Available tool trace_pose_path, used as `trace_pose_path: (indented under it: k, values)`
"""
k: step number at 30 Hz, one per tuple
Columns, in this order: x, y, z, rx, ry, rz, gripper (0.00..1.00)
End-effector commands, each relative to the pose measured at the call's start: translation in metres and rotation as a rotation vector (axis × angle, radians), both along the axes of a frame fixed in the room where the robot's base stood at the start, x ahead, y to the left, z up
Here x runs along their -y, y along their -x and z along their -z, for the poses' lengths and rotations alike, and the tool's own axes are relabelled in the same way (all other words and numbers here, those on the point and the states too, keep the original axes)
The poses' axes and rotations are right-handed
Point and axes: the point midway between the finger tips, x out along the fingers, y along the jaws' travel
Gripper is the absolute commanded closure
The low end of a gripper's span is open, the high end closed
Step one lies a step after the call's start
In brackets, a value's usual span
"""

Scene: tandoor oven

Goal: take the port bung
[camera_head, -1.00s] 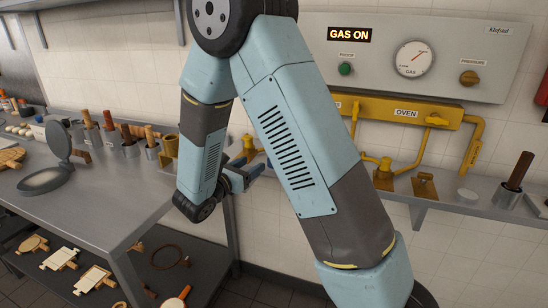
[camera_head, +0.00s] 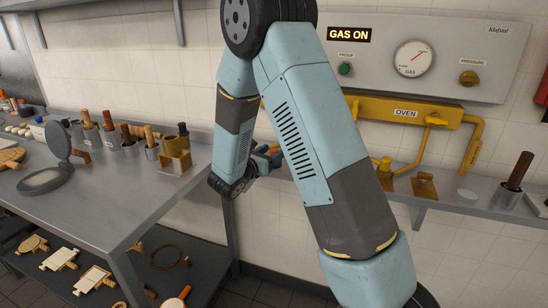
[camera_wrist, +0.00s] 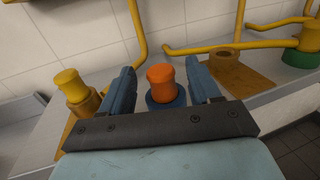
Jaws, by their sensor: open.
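An orange capped cylinder, which looks like the port bung (camera_wrist: 161,77), stands upright in a blue round base (camera_wrist: 166,98) on the grey shelf in the wrist view. My gripper (camera_wrist: 163,80) is open, with one blue finger on each side of the orange cylinder. Gaps show between it and both fingers. In the head view my gripper (camera_head: 268,160) is at the shelf, partly hidden behind my own arm, with a bit of orange beside its fingers.
A yellow cylinder on a brass fitting (camera_wrist: 72,88) stands left of my gripper. A brass ring on a plate (camera_wrist: 222,62) and a green-based fitting (camera_wrist: 299,60) are to the right. Yellow pipes run along the wall behind. A steel table (camera_head: 110,205) with several tools is at left.

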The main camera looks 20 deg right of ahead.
Motion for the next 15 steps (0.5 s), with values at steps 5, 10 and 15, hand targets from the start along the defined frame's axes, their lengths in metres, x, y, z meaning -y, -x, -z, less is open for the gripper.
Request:
trace_pose_path:
  k: [5, 10, 15]
  values:
    - [0.0158, -0.0128, -0.0006, 0.001, 0.0, 0.001, 0.38]
    - [0.0165, -0.0139, -0.0006, 0.001, 0.0, 0.0, 0.38]
    - [0.0163, -0.0137, -0.0007, 0.001, 0.0, 0.0, 0.48]
